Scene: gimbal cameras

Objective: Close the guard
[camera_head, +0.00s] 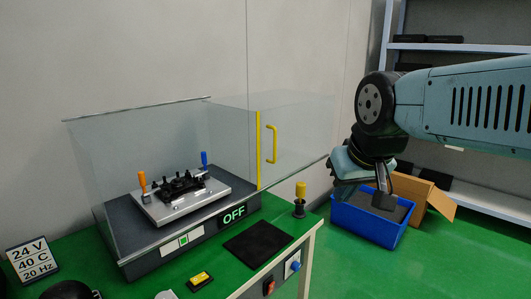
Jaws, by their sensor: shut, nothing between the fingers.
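The guard is a clear box on the green bench, with a transparent left wall (95,175) around a machine fixture (180,195). A clear panel (300,130) with a yellow edge strip (258,150) and a yellow handle (271,143) stands at the right side. It reaches out past the bench's right end, and the front of the box looks uncovered. My gripper (383,200) is shut and empty, pointing down to the right of the panel and apart from the handle. It shows in front of a blue crate.
The blue crate (368,222) and a cardboard box (433,195) are on the floor at right. The bench (215,278) carries an OFF display (233,214), a black mat (258,243), a yellow-topped post (300,195) and a sign (32,260). Shelves (470,47) stand behind.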

